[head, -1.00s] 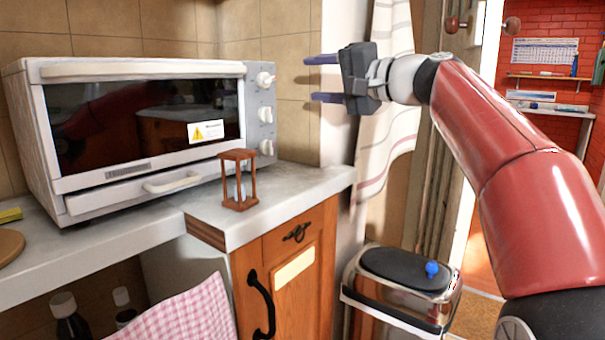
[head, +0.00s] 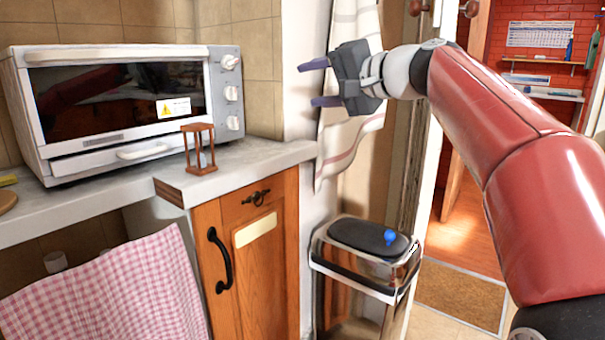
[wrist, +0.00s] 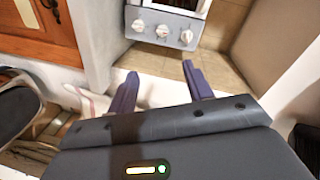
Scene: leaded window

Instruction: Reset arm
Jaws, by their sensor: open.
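My gripper (head: 322,83) is raised in the head view, in front of the striped curtain and the wall edge, right of the counter. Its two purple-grey fingers point left and stand apart with nothing between them. In the wrist view my gripper (wrist: 160,86) also shows open and empty, its fingers spread toward the oven's knobs. My red arm reaches in from the right of the head view.
A white toaster oven (head: 100,145) and a wooden hourglass (head: 200,150) stand on the counter (head: 240,168). Below are a wooden cabinet (head: 255,275) and a pink checked cloth (head: 110,285). A bin (head: 365,255) with a blue object (head: 390,237) on its lid stands right. A doorway opens beyond.

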